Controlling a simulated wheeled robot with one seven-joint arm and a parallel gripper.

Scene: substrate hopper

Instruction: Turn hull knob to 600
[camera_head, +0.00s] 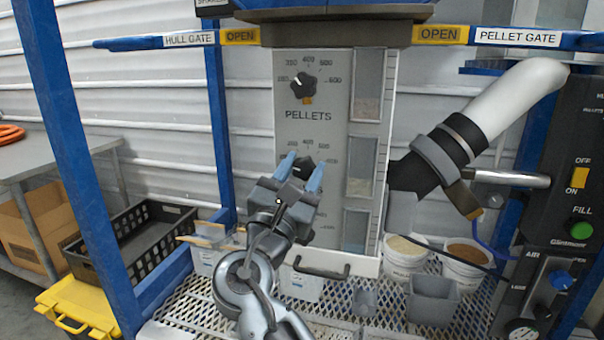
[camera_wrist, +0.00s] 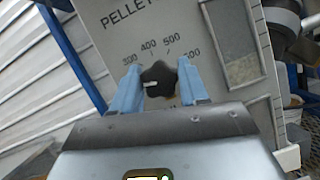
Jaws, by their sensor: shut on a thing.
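A black lobed knob with a white pointer sits between the blue fingers of my gripper (camera_head: 303,170), on the grey panel (camera_head: 315,135) below the PELLETS label. I take it for the hull knob (camera_wrist: 158,79); its own label is hidden. In the wrist view, both fingers of the gripper (camera_wrist: 160,88) are shut on the knob from its two sides. The white pointer points left, a little below the 300 mark. The 600 mark is at the right of the dial, close to the right finger.
The pellets knob (camera_head: 303,86) is above on the same panel. Panel windows (camera_head: 360,165) lie to the right. A grey pipe with a black collar (camera_head: 440,150) juts out at right. Buckets (camera_head: 405,258) stand on the mesh deck; a blue post (camera_head: 218,120) rises at left.

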